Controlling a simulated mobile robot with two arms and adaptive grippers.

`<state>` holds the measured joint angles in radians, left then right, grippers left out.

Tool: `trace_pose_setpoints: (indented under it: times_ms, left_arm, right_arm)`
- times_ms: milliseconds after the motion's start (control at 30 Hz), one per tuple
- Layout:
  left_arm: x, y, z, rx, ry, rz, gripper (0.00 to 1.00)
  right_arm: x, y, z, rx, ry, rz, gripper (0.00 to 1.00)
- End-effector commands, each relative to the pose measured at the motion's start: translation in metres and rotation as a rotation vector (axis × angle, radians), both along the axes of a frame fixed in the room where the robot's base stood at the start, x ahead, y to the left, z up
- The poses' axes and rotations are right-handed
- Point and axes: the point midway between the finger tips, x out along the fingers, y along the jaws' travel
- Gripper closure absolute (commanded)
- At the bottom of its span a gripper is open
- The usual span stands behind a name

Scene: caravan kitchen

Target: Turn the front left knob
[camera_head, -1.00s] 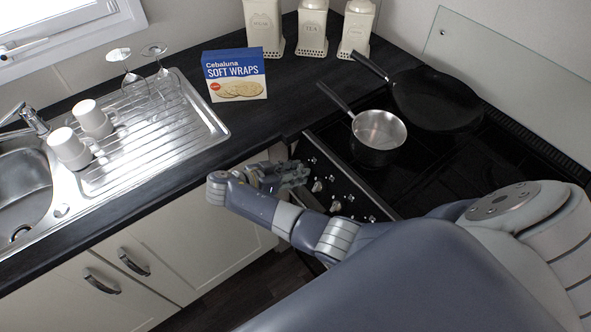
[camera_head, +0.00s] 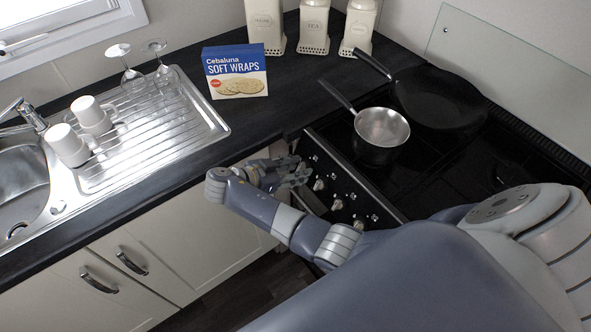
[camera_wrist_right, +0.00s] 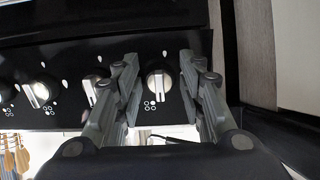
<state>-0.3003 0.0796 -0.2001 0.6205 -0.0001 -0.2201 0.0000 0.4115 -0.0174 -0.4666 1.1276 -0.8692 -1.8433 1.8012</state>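My right gripper (camera_head: 301,174) is at the cooker's front panel, near its end by the white cabinet. In the right wrist view the gripper (camera_wrist_right: 160,68) is open, one finger on each side of a silver knob (camera_wrist_right: 159,82). This is the last knob at the cabinet end of the panel. Dark gaps show between it and both fingers. A second knob (camera_wrist_right: 92,90) is partly behind one finger, and a third knob (camera_wrist_right: 41,92) stands farther left. In the head view the gripper hides the end knob; other knobs (camera_head: 319,185) show beside it. My left gripper is not in view.
A saucepan (camera_head: 381,134) and a black frying pan (camera_head: 440,98) stand on the hob (camera_head: 440,165). A soft wraps box (camera_head: 236,73), canisters (camera_head: 314,28), a drainer (camera_head: 150,150) with mugs (camera_head: 92,115) and glasses are behind. White cabinet doors (camera_head: 165,245) lie below the worktop.

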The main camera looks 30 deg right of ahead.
Motion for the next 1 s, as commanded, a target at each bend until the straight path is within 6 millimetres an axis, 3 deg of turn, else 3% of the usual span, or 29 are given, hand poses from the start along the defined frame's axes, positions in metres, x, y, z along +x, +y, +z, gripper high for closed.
trace_pose_setpoints:
  times_ms: [367,733,1000]
  left_arm:
    - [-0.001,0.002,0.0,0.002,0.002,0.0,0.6]
    - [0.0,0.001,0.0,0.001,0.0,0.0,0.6]
    - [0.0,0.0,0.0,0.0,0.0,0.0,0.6]
  right_arm:
    - [-0.001,0.004,0.001,0.002,0.002,0.0,0.58]
    - [-0.004,0.054,0.028,0.003,0.001,0.0,0.58]
    - [-0.006,0.067,0.035,0.0,0.002,0.0,0.58]
